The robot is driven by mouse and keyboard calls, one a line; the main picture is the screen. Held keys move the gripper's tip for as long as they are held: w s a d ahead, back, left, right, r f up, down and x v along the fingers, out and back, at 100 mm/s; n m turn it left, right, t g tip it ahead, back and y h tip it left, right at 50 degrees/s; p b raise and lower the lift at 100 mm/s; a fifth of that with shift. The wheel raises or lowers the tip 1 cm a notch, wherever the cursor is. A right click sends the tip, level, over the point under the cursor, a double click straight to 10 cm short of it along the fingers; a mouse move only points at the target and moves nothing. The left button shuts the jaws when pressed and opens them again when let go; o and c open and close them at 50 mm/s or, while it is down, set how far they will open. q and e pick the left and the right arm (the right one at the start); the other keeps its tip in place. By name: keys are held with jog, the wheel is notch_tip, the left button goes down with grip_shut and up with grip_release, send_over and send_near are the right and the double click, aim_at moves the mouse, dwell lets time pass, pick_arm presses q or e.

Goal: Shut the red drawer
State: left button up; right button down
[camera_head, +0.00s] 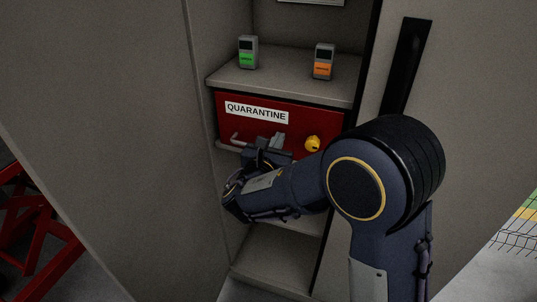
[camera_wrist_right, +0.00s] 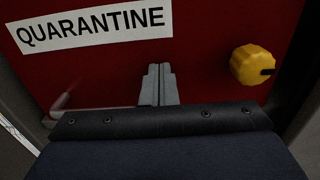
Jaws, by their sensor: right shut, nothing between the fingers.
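The red drawer (camera_head: 307,122) sits in the grey cabinet below a shelf, its front carrying a white QUARANTINE label, a pale bar handle at the left and a yellow knob (camera_head: 312,144) at the right. In the right wrist view the red front (camera_wrist_right: 205,60) fills most of the picture, with the yellow knob (camera_wrist_right: 253,65) at right. My right gripper (camera_head: 277,141) is shut and empty, its fingers in front of the drawer between handle and knob. In the wrist view its fingertips (camera_wrist_right: 158,70) point at the red front; I cannot tell whether they touch it. My left gripper is out of view.
Two small devices, one green (camera_head: 247,52) and one orange (camera_head: 323,62), stand on the shelf (camera_head: 285,86) above the drawer. A cabinet door panel with a black strip handle (camera_head: 405,65) is at the right. An open compartment lies below. A red frame (camera_head: 40,235) stands at lower left.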

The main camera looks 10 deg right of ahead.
jog(key=x, duration=0.3)
jog(key=shift+w+d+r, duration=0.15)
jog(key=shift+w+d, duration=0.05)
jog(key=shift+d+r, duration=0.1)
dwell(0.3)
